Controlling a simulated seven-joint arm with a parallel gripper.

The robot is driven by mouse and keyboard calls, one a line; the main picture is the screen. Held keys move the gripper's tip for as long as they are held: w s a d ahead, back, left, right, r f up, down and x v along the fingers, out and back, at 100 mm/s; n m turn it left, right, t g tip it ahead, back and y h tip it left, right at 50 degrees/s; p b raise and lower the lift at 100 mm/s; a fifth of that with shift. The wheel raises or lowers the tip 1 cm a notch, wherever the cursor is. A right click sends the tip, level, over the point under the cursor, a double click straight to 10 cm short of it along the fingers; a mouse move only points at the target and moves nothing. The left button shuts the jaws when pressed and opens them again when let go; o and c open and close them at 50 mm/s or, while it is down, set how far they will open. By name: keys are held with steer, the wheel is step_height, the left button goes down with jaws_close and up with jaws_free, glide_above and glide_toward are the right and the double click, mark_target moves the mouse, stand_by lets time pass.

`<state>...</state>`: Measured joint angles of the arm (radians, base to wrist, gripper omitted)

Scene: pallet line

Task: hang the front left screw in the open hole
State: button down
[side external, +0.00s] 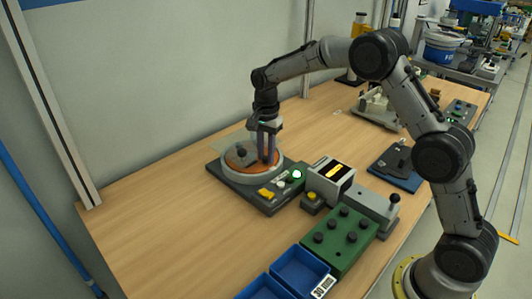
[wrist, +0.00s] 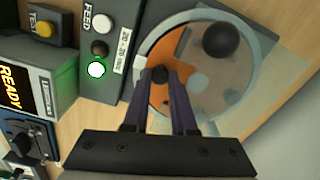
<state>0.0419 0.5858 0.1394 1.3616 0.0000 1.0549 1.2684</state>
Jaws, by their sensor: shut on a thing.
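My gripper (side external: 268,160) reaches down over the round feeder on the dark base, at the near right part of its dish. In the wrist view my gripper (wrist: 162,80) is shut on a small dark screw (wrist: 160,74), with only its round head showing between the fingertips. The feeder has a pale ring (wrist: 146,58), an orange disc (wrist: 170,45) and a clear cover (wrist: 257,60) with a black knob (wrist: 221,40). The screw is over the uncovered orange part. I cannot tell whether its shank is in a hole; the fingers and head hide that spot.
A green block (side external: 340,262) with several dark pegs stands in front, beside blue bins (side external: 300,268). A box with a lit display (side external: 330,182) is right of the feeder base (side external: 225,177). A green lamp (wrist: 96,70) glows by the FEED button. The table left is clear.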

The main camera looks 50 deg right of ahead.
mark_target(266, 157)
steer(key=shift+f, duration=0.4)
steer(key=c, duration=1)
jaws_free()
step_height(266, 157, up, 12)
steer(key=r, duration=0.1)
steer(key=s+r+n+t, duration=0.2)
steer(key=s+r+n, duration=0.3)
steer(key=s, duration=0.4)
steer(key=s+a+f+n+t, duration=0.1)
steer(key=s+n, duration=0.4)
steer(key=s, duration=0.8)
steer(key=s+a+f+n+t, duration=0.1)
steer(key=s+n, duration=0.4)
steer(key=s, duration=0.8)
steer(key=shift+f+t, duration=0.75)
steer(key=shift+t, duration=0.05)
